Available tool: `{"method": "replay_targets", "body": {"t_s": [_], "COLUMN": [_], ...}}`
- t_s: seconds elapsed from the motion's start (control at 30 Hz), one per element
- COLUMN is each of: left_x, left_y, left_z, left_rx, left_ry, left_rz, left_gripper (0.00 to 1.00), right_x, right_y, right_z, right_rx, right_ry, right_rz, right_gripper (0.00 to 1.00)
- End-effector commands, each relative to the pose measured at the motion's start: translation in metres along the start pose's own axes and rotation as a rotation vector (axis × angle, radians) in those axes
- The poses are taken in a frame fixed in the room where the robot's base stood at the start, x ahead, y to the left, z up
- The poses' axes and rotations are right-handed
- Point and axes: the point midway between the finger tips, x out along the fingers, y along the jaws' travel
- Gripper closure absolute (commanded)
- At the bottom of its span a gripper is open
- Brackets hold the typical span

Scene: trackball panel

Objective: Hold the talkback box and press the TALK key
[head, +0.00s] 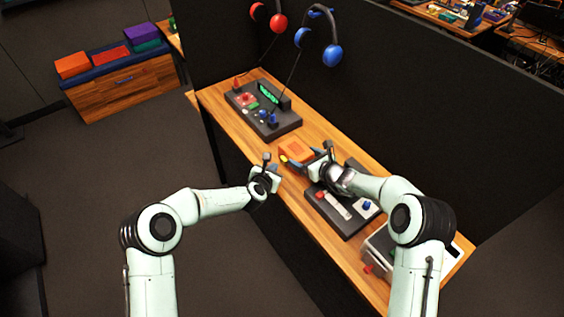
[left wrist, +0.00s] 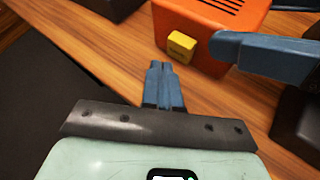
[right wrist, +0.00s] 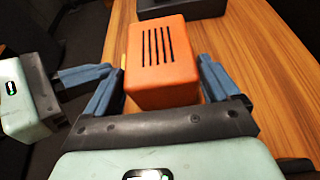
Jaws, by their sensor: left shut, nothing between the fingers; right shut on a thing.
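My left gripper (left wrist: 161,66) is shut and empty. Its fingertips point toward the key, just short of it in the left wrist view, with a small gap.
A dark console (head: 285,125) with coloured controls stands farther along the wooden desk (head: 315,132). Another dark panel (head: 350,225) with a slider and knobs lies beneath my right arm. A dark partition (head: 400,110) with hanging headphones (head: 332,54) lines the desk's back.

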Motion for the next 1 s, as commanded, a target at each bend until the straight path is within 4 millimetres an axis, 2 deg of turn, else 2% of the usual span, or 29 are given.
{"method": "replay_targets", "body": {"t_s": [1.0], "left_x": [0.0059], "left_y": [-0.0044], "left_z": [0.0047], "left_rx": [0.0], "left_ry": [0.0], "left_rz": [0.0], "left_gripper": [1.0], "right_x": [0.0], "right_y": [0.0001], "right_z": [0.0004], "right_rx": [0.0], "right_ry": [-0.001], "right_rz": [0.0], "right_gripper": [0.46]}}
